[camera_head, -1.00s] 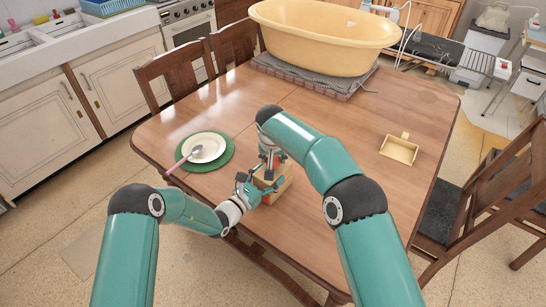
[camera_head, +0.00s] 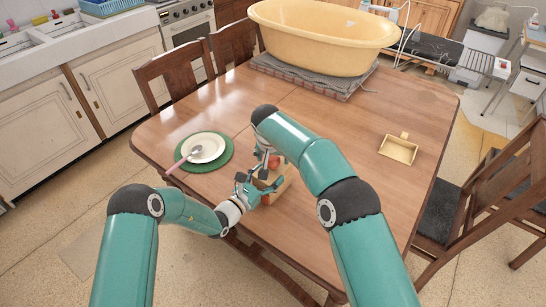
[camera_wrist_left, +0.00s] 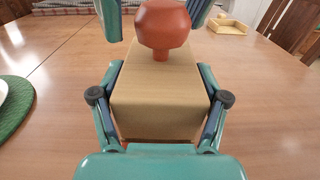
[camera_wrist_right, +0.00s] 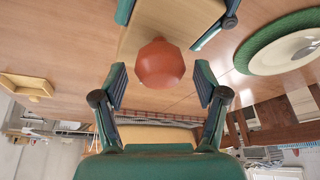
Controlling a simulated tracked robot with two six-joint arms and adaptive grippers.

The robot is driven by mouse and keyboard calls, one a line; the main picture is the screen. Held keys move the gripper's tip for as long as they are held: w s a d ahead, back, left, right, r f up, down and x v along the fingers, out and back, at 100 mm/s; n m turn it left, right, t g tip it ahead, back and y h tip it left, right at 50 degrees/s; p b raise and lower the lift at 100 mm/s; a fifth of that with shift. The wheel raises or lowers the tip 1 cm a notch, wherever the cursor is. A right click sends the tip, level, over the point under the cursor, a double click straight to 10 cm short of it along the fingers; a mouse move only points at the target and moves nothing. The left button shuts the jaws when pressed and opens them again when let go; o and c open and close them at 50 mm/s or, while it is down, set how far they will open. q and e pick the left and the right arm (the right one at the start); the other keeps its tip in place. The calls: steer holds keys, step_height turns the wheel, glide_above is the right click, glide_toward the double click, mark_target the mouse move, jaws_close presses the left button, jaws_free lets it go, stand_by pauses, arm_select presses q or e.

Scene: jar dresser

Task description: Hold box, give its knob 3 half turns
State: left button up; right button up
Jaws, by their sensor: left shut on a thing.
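The box (camera_head: 281,189) is a light wooden block near the table's front edge, with a red-orange faceted knob (camera_head: 274,162) on top. In the left wrist view my left gripper (camera_wrist_left: 160,85) has its fingers pressed on both sides of the box (camera_wrist_left: 155,100), with the knob (camera_wrist_left: 162,25) upright on its stem. My right gripper (camera_wrist_right: 161,80) is over the knob with its fingers spread. In the right wrist view the knob (camera_wrist_right: 160,65) lies between the fingers with a gap on each side. The right arm hides part of the table behind the box.
A plate (camera_head: 204,147) with a spoon on a green mat (camera_head: 228,158) stands left of the box. A small yellow tray (camera_head: 398,150) lies at right. A large yellow tub (camera_head: 320,40) stands at the back. The table between is clear.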

steer(key=v, duration=1.1)
steer(key=shift+s+r, duration=0.2)
steer(key=shift+r, duration=0.15)
steer(key=shift+a, duration=0.1)
arm_select(q)
steer(key=o, duration=1.6)
steer(key=shift+c, duration=0.2)
steer(key=shift+a, duration=0.1)
steer(key=v, duration=1.1)
steer(key=shift+s+a, duration=0.25)
steer(key=shift+s, duration=0.05)
steer(key=shift+s+f, duration=0.1)
